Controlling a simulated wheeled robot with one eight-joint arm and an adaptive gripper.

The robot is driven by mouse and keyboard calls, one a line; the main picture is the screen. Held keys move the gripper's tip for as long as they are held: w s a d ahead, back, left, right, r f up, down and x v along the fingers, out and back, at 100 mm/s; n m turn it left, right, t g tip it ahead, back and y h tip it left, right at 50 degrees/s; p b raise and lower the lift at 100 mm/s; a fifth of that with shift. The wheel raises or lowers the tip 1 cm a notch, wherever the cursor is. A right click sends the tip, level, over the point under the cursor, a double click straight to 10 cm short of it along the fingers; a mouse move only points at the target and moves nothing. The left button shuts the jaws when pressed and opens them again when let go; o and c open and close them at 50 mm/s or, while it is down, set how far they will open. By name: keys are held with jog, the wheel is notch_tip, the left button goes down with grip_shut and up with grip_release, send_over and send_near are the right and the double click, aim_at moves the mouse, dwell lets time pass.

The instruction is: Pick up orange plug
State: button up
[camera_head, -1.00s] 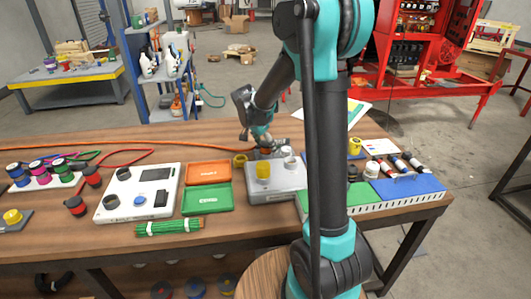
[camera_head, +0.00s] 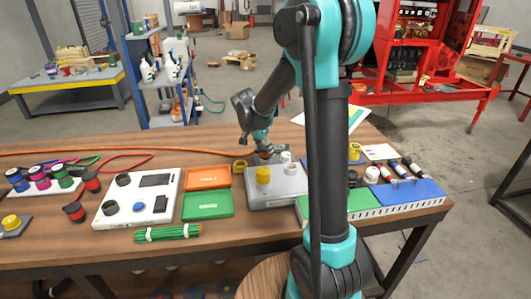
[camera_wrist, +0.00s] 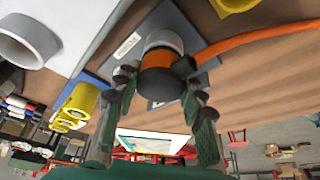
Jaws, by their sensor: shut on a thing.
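The orange plug (camera_wrist: 166,72) is a short cylinder with a black end, an orange band and an orange cable leading off to the right in the wrist view. It sits against a white round part on a grey plate (camera_wrist: 190,30). My gripper (camera_wrist: 160,86) has its two green fingers with dark pads on either side of the plug, closed on it. In the head view my gripper (camera_head: 264,152) is low at the back edge of the grey box (camera_head: 290,194), and the plug is mostly hidden there by the fingers.
A yellow cylinder (camera_head: 263,175) and white caps stand on the grey box. A yellow ring (camera_head: 239,166) is close to the left of my gripper. Orange (camera_head: 208,178) and green (camera_head: 207,205) trays lie to the left. The orange cable (camera_head: 120,149) runs along the back of the table.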

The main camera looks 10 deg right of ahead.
notch_tip(320, 180, up, 20)
jog(key=shift+f, duration=0.25)
dwell(0.3)
